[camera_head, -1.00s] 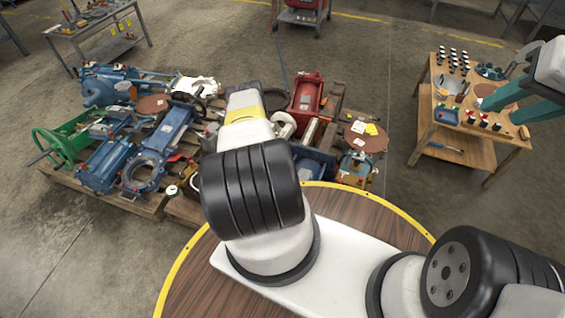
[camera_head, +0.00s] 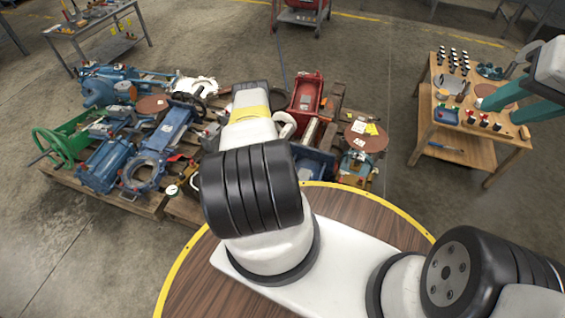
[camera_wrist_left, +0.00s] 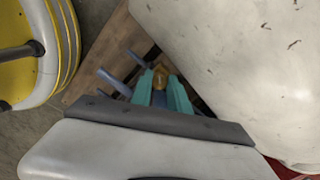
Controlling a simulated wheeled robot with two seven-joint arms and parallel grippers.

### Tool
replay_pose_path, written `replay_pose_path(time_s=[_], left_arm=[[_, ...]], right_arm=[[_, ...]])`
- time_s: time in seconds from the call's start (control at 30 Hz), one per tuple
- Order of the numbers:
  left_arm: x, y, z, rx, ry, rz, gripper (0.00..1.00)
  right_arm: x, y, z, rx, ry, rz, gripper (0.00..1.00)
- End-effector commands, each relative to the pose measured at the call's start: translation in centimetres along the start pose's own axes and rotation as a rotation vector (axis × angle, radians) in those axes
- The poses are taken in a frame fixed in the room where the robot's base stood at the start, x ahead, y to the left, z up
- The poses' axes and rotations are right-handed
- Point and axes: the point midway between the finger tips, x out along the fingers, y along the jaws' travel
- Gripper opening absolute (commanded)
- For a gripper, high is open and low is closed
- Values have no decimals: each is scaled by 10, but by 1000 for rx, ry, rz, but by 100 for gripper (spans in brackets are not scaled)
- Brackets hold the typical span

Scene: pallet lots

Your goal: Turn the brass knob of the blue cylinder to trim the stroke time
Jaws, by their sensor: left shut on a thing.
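In the left wrist view my left gripper (camera_wrist_left: 165,88) has its teal fingers shut on a small brass knob (camera_wrist_left: 160,74). Blue bars (camera_wrist_left: 114,82) show beside the knob over wooden boards; I cannot tell how much of this is the blue cylinder. White covers hide the surroundings there. In the head view my left arm hides the left gripper and the knob. A blue body (camera_head: 316,163) shows just right of that arm, partly hidden; I cannot tell whether it is the blue cylinder. My right gripper (camera_head: 500,109) is open and empty above the wooden bench at the right.
Pallets (camera_head: 142,203) carry blue valves, a green handwheel (camera_head: 60,146) and a red housing (camera_head: 307,93), close around my left arm. The wooden bench (camera_head: 500,148) holds bottles and small parts. Concrete floor between pallets and bench is clear.

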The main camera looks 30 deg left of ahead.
Motion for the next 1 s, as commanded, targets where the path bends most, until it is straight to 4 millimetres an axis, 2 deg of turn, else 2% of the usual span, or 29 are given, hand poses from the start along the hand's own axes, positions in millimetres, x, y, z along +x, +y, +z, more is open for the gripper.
replay_pose_path(time_s=[0.53, 0.57, 0.63, 0.67, 1.0], left_arm=[[0, -1, -1, -26, 2, -1, 0], [0, -1, -1, -26, 2, -1, 27], [0, 0, -1, -26, 2, -1, 41], [0, 0, -1, -26, 1, -1, 43], [-3, 0, 0, -25, 0, 0, 43]], right_arm=[[0, 0, 0, 0, 0, 0, 38], [0, 0, 0, 0, 0, 0, 38], [0, 0, 0, 0, 0, 0, 38], [0, 0, 0, 0, 0, 0, 38], [0, 0, 0, 0, 0, 0, 38]])
